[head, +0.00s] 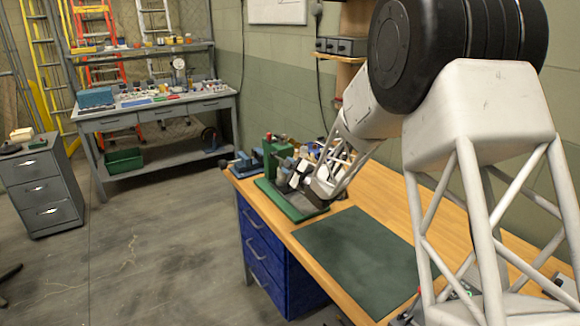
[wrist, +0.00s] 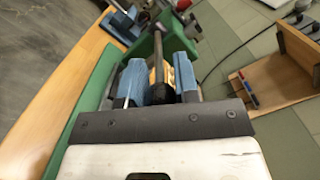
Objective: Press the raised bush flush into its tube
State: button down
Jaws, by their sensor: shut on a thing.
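A green press (head: 270,157) stands on a green base (head: 299,211) at the far end of the bench; its green body also shows in the wrist view (wrist: 183,39). My gripper (head: 293,178) is beside the press. In the wrist view, my gripper's blue-padded fingers (wrist: 159,80) are shut on the dark knob (wrist: 161,97) of a grey lever (wrist: 158,52), which runs up to the press. A brass-coloured piece (wrist: 168,74) shows beyond the knob, between the fingers. I cannot tell whether it is the bush or the tube, nor how far the bush stands up.
The wooden bench (head: 374,196) carries a dark green mat (head: 356,246) in front of the press. A blue vice (head: 247,163) sits left of the press. A wooden shelf (wrist: 270,88) hangs at the right in the wrist view. The mat is clear.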

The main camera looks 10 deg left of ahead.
jog(key=shift+f, duration=0.1)
jog(key=c, duration=0.9)
grip_release()
jog(key=shift+o, duration=0.2)
jog(key=v, duration=0.8)
